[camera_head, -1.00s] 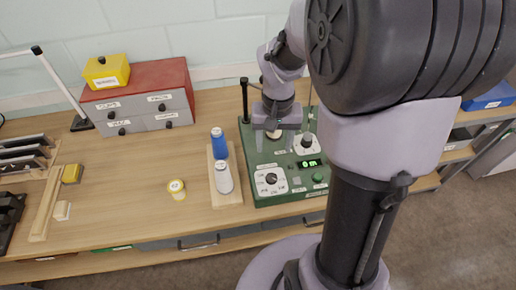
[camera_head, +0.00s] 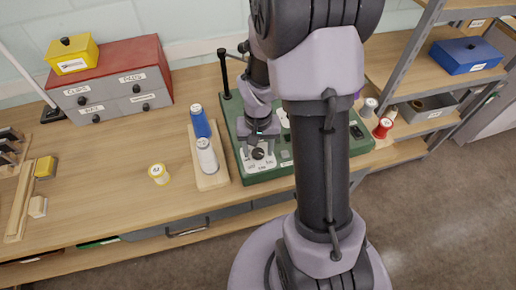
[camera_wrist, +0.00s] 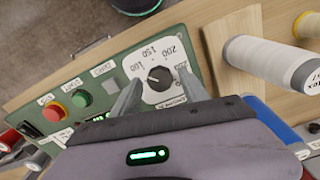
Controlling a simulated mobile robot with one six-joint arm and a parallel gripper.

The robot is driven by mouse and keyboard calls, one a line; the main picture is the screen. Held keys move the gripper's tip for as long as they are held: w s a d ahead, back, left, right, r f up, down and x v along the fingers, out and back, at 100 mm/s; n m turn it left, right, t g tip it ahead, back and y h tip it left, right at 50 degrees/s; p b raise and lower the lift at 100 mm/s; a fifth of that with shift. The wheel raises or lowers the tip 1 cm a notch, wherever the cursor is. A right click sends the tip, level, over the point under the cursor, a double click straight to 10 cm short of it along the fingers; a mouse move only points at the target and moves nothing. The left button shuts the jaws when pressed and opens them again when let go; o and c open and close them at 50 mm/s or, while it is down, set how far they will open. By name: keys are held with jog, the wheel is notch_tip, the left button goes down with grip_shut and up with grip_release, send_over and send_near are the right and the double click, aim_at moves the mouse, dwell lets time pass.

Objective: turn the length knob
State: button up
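The length knob appears to be the black round knob (camera_wrist: 160,77) on a white dial plate (camera_wrist: 152,55) marked with numbers such as 150 and 200, upside down in the wrist view. In the head view the knob (camera_head: 258,154) sits at the front left of the green control box (camera_head: 270,172). My gripper (camera_wrist: 158,79) is open, with one finger on each side of the knob. I see a gap between the fingers and the knob, and cannot tell their height above the plate. In the head view my gripper (camera_head: 257,143) is right over the dial.
A wooden holder (camera_head: 213,181) with blue and white spools (camera_head: 207,157) stands just left of the box. Red (camera_wrist: 53,111) and green (camera_wrist: 82,99) buttons sit beside the dial. A thin black post (camera_head: 224,75) rises at the back left. A yellow spool (camera_head: 158,173) stands farther left.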

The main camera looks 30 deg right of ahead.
grip_shut()
jog(key=shift+n, duration=0.3)
jog(key=n, duration=0.3)
jog(key=shift+n+p, duration=0.3)
jog(key=shift+p, duration=0.1)
jog(key=shift+n+p, duration=0.45)
jog(key=shift+n, duration=1.85)
jog(key=shift+o, duration=1)
grip_release()
